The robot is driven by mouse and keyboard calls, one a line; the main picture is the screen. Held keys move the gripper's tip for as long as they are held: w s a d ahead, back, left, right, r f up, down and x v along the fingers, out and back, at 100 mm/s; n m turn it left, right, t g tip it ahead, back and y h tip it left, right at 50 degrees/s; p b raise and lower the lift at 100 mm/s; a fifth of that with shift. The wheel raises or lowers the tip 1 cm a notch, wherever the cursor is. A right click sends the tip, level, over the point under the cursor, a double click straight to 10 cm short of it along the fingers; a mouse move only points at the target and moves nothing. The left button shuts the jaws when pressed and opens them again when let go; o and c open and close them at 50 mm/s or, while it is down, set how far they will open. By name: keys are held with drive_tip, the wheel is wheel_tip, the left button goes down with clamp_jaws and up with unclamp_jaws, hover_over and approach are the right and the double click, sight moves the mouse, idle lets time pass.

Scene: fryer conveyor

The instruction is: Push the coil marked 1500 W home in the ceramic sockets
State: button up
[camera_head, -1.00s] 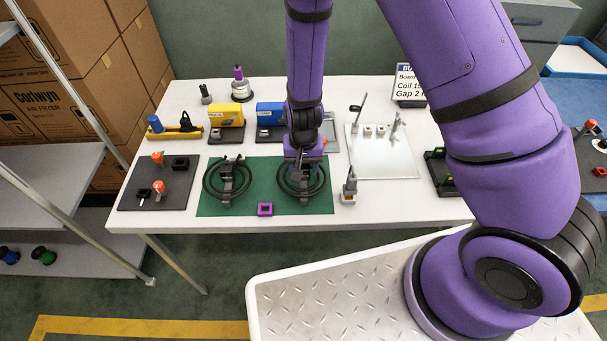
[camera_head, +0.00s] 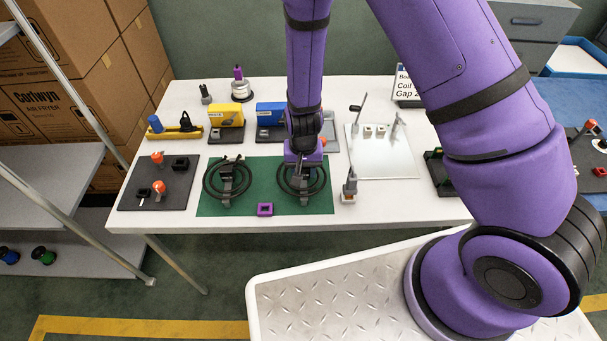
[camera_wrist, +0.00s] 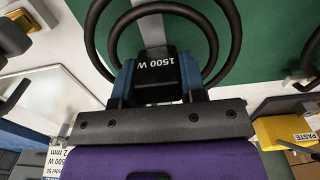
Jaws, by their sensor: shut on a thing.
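The coil marked 1500 W (camera_wrist: 167,62) has black rings and a black block with white lettering. In the wrist view my gripper (camera_wrist: 157,82) is shut on that block, one blue finger on each side. In the head view my gripper (camera_head: 302,170) points down over the right half of the green mat (camera_head: 246,178), and the held coil (camera_head: 318,190) is low over or on the mat; I cannot tell whether it touches. Two small whitish blocks that look like the ceramic sockets (camera_head: 374,131) stand on a pale plate (camera_head: 390,165), right of my gripper and apart from the coil.
A second black coil (camera_head: 212,188) is on the mat's left half. A purple block (camera_head: 265,209) lies at its front edge. Upright posts (camera_head: 349,186) stand right of the mat. Yellow (camera_head: 226,115) and blue (camera_head: 268,113) boxes stand behind. The plate's front part is bare.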

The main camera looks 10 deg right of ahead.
drive_tip(key=shift+r, duration=2.4)
